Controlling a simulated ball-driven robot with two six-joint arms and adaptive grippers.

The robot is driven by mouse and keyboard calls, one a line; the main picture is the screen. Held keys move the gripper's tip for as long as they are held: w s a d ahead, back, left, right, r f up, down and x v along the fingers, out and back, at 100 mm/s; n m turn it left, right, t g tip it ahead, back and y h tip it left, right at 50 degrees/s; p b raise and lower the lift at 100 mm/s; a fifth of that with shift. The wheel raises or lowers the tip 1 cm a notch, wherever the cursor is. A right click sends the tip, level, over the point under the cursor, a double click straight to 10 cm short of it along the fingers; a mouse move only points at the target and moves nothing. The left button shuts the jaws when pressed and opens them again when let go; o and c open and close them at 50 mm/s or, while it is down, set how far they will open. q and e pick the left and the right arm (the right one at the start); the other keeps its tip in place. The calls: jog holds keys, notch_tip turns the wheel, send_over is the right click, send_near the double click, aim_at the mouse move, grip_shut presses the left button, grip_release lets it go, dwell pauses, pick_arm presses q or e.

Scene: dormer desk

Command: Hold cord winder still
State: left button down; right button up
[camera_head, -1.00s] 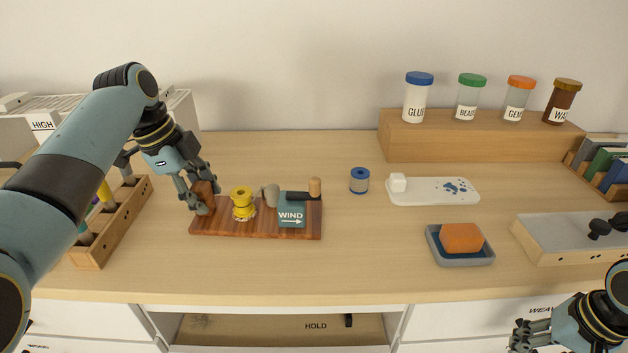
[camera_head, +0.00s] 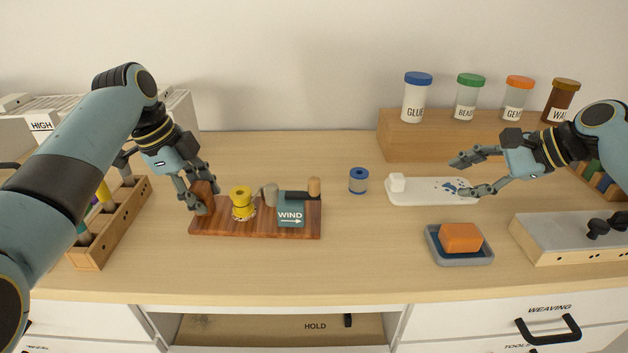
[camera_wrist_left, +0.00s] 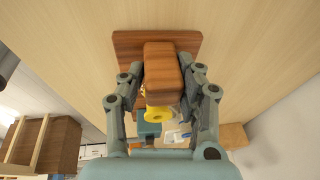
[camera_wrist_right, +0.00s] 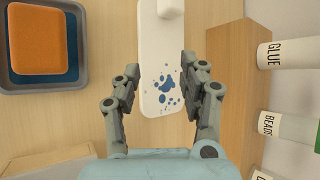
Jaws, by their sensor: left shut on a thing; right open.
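The cord winder (camera_head: 255,230) is a reddish-brown wooden board on the desk with a yellow spool (camera_head: 241,203), a teal block marked WIND with an arrow (camera_head: 291,211), a grey post and a crank with a wooden knob (camera_head: 314,187). My left gripper (camera_head: 201,205) is shut on the upright wooden block at the board's left end. In the left wrist view the block (camera_wrist_left: 161,72) sits between both fingers. My right gripper (camera_head: 462,176) is open and empty above the white tray, right of the winder.
A blue-capped spool (camera_head: 358,181) stands between the winder and the white tray (camera_head: 420,198). An orange block (camera_head: 460,237) sits in a dark dish (camera_head: 484,258). Labelled jars stand on a wooden riser (camera_head: 400,140) behind. The desk front between winder and dish is clear.

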aim_at(314, 179)
jog(key=w+a, duration=0.1)
jog(key=w+a+m+y, duration=0.1)
jog(key=shift+a+f+t+y, duration=0.1)
jog(key=shift+a+t+y, duration=0.2)
jog(key=shift+a, duration=0.1)
jog(key=shift+m+y, duration=0.4)
jog(key=shift+y, duration=0.4)
jog(key=a, duration=0.1)
jog(key=s+a, duration=0.2)
jog(key=a, duration=0.1)
jog(key=shift+f, duration=0.4)
jog(key=s+a+r+m+y, duration=0.35)
jog(key=s+a+y, duration=0.3)
jog(key=a, duration=0.45)
jog(key=shift+m+g, duration=0.25)
jog(key=shift+g, duration=0.15)
jog(key=x, duration=0.7)
jog(key=s+x, duration=0.1)
jog(key=x, duration=0.3)
jog(key=shift+w+a+f, duration=0.1)
jog(key=shift+a+f, duration=0.25)
grip_shut()
